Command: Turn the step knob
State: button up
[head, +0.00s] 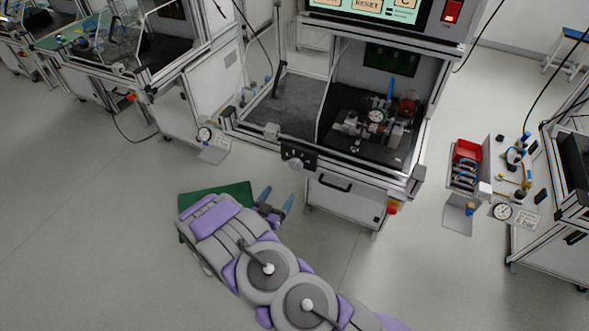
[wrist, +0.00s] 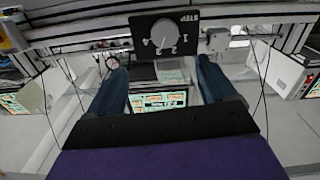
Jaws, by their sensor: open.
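The step knob (head: 294,163) is a round grey knob on a small black plate (head: 310,159) at the front edge of the middle test station. In the wrist view the plate is upside down, with the word STEP and numbers, and the pale knob (wrist: 165,34) is at its middle. My gripper (head: 279,196) is open, with two blue fingers pointing up toward the station, below and a little left of the knob in the head view. In the wrist view my gripper (wrist: 158,64) has its fingers either side of the plate's lower edge, apart from the knob.
The test station (head: 270,147) has a screen with a red switch (head: 452,11) on top and a fixture with a gauge (head: 375,117) inside. A red emergency button (head: 392,208) sits at its lower right. A pressure gauge (head: 205,134) juts out on the left.

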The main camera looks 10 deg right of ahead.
send_near(295, 167)
jog(key=b+x, duration=0.2)
jog(key=x, duration=0.5)
jog(key=shift+d, duration=0.35)
jog(key=shift+w, duration=0.65)
jog(key=shift+w+a, duration=0.25)
jog(key=shift+d, duration=0.35)
jog(key=shift+c, duration=0.3)
jog(key=shift+d, duration=0.25)
jog(key=c, duration=0.3)
jog(key=shift+a, duration=0.3)
jog(key=c, duration=0.7)
